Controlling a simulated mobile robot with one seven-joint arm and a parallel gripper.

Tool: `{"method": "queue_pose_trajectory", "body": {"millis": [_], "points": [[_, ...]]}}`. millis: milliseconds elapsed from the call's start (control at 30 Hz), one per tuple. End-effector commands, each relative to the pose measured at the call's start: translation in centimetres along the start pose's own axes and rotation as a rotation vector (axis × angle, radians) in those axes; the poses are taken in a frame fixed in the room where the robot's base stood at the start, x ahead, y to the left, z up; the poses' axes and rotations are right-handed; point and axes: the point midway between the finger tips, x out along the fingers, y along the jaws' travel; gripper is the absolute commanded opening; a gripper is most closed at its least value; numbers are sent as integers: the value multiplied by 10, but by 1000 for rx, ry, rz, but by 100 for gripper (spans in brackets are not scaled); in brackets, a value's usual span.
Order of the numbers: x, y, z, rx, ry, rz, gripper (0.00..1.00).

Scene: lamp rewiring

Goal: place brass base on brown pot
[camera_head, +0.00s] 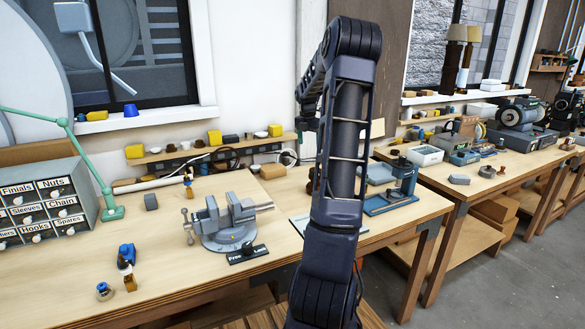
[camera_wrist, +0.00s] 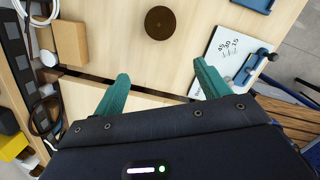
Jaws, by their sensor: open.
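A dark brown round thing (camera_wrist: 159,22), seen from above, stands on the light wood bench at the top of the wrist view. It may be the brown pot; I cannot tell for sure. My gripper (camera_wrist: 161,85) has its two teal fingers wide apart, with bare wood and a dark gap in the bench between them. The brown thing is beyond the fingertips, not touched. In the head view my arm hides the gripper and the bench behind it. I cannot make out the brass base for certain in either view.
A grey vise (camera_head: 228,222) stands on the bench left of my arm. A drawer cabinet (camera_head: 45,203) and green lamp arm (camera_head: 88,160) are further left. A blue tool (camera_head: 391,197) stands to the right. A white marked sheet (camera_wrist: 233,56) lies right of the fingers.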

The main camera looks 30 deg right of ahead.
Motion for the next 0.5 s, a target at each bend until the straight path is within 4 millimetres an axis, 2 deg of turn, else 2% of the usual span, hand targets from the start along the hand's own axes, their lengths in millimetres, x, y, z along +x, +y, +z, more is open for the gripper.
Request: {"method": "queue_pose_trajectory", "body": {"millis": [33,267,500], "points": [[-14,3,-18,44,-16,-2,75],[-62,0,-97,334,-64,10,75],[-103,-20,-175,649,-94,59,75]]}}
